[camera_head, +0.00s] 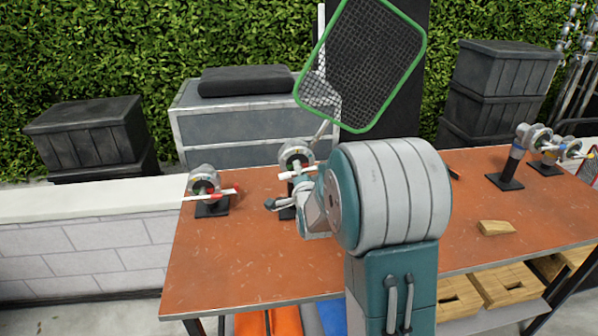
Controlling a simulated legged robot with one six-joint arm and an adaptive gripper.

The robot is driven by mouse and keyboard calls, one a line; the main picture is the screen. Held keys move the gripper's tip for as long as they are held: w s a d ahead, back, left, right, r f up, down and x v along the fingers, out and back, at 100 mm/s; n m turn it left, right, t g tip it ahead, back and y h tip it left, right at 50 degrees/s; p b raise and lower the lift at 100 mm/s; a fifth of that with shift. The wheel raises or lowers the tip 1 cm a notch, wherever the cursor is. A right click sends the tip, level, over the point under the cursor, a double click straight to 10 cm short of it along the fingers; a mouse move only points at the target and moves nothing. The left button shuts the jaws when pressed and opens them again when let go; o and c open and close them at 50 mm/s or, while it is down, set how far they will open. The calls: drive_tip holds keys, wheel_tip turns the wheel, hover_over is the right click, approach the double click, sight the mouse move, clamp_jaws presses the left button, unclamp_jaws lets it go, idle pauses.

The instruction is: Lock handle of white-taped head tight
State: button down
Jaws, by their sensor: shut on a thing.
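The white-taped head (296,153) is a grey round grip head on a dark stand, left of centre on the red-brown table. Its handle (287,175) with white tape sticks out below the disc, roughly level. My gripper (303,187) is right at this handle and appears shut on its right part. The fingertips are small and partly hidden by my wrist and arm. A green-framed black mesh flag (365,62) rises tilted above the head, and its rod runs down to the head.
A red-taped head (204,182) stands to the left on the table (240,262). Other heads (509,165) stand at the far right. A wooden wedge (495,228) lies on the right side. Black crates (92,135) and a grey case (235,130) stand behind. The table's front left is clear.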

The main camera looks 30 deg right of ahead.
drive_tip(key=shift+f, duration=0.15)
drive_tip(key=shift+c, duration=2.4)
unclamp_jaws()
drive_tip(key=shift+d, duration=0.1)
drive_tip(key=v, duration=1.2)
